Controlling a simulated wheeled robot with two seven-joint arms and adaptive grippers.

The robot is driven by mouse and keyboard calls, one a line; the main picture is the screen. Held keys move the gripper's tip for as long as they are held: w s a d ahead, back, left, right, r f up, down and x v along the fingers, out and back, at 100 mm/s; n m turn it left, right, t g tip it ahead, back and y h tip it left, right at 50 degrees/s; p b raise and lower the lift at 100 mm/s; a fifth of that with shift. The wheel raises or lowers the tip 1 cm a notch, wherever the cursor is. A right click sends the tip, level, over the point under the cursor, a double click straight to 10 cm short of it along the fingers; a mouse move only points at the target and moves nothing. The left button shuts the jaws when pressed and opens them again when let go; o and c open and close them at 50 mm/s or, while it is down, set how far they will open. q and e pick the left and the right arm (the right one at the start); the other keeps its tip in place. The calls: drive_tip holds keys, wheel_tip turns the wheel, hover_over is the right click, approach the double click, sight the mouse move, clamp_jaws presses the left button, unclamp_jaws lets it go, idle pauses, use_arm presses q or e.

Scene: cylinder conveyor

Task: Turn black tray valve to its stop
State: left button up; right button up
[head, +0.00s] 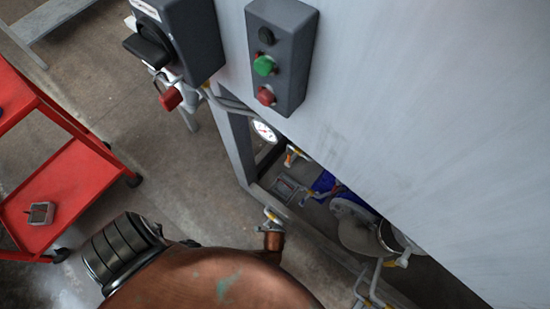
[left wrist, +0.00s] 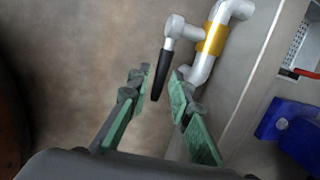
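The valve's black lever handle (left wrist: 161,75) shows in the left wrist view. It hangs from a light grey hub (left wrist: 178,29) on a white pipe (left wrist: 202,66) with a yellow band. My left gripper (left wrist: 157,82) is open, its two green-padded fingers spread apart. The handle's lower end lies between the fingertips in the picture, with a gap on both sides. I cannot tell how far it is in depth. In the head view I cannot make out the left gripper or the black handle. My right gripper is in neither view.
A large grey cabinet wall fills the right of the head view, with a button box (head: 283,50) and a black-knobbed switch box (head: 190,35). Pipes with yellow bands and a gauge (head: 264,131) sit below. A red cart (head: 75,172) stands left. A blue part (left wrist: 292,128) is right of the gripper.

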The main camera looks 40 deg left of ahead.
use_arm(q)
drive_tip(key=v, duration=1.1)
drive_tip(key=shift+r, duration=0.4)
drive_tip(key=shift+s, duration=0.1)
